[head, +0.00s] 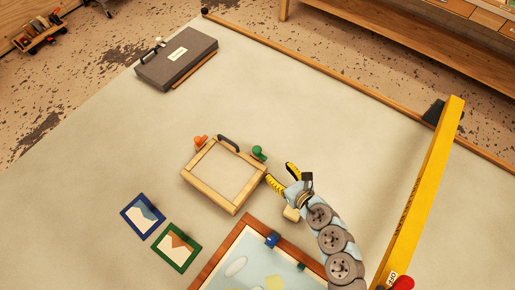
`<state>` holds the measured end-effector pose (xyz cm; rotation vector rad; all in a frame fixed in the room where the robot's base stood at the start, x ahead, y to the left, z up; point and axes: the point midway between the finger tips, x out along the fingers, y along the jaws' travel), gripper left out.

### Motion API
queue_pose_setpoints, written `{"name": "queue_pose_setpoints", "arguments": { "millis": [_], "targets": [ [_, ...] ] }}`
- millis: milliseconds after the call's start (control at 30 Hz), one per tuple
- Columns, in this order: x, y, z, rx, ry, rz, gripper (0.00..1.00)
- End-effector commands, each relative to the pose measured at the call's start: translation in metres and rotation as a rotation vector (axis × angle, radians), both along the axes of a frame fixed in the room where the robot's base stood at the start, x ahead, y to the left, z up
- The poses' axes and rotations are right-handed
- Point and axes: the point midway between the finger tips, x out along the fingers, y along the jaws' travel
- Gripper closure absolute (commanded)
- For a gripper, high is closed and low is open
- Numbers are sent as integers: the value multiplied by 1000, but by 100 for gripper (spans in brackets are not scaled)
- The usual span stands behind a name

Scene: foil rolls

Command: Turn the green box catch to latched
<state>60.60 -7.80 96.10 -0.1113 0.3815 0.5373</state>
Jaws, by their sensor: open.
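The wooden box (223,175) with a pale lid lies in the middle of the table. A green catch (259,153) sits at its upper right corner, and an orange catch (200,142) at its upper left. The green catch's exact turn is too small to read. My gripper (280,176) is open and empty just right of the box, below the green catch and apart from it. Its yellow-and-black fingers point left, toward the box's right side.
A dark handle (229,143) stands on the box's back edge. A grey case (177,58) lies at the back left. Two small framed pictures (143,216) lie at the front left. A wood-framed board (222,259) lies in front. A yellow beam (424,190) stands at the right. The table's back middle is clear.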

Motion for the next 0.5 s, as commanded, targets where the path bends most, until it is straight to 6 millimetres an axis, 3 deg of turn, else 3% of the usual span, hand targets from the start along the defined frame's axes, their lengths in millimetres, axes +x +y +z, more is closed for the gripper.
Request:
{"name": "queue_pose_setpoints", "arguments": {
  "millis": [500],
  "targets": [
    [59,36,-27,5,1,-1,39]
  ]
}}
